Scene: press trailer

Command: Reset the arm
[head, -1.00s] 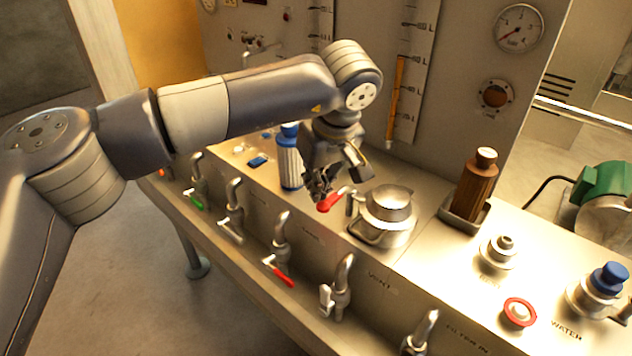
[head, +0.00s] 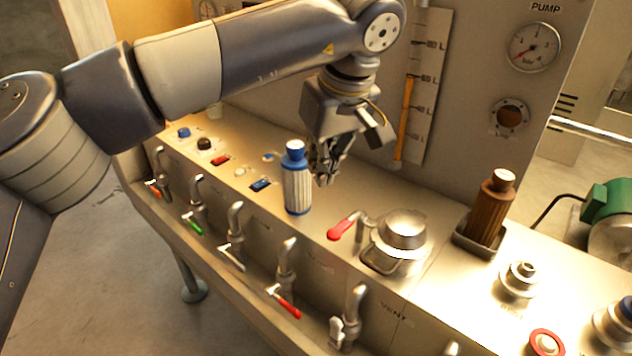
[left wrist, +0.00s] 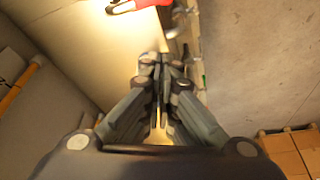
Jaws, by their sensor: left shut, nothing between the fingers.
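My left gripper (head: 326,172) is shut and empty above the metal counter, just right of a white ribbed cartridge with blue ends (head: 296,180). In the left wrist view its fingers (left wrist: 161,62) are together with nothing between them. A red-handled lever (head: 343,228) stands on the counter below and to the right of the gripper, apart from it. Its red handle also shows at the top of the left wrist view (left wrist: 135,4). My right gripper is not in either view.
A round metal housing (head: 401,236) stands beside the red lever. A brown cartridge (head: 487,207) stands in a tray to the right. Several taps line the counter's front, including one with a red handle (head: 285,303). A panel with a gauge (head: 534,47) rises behind.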

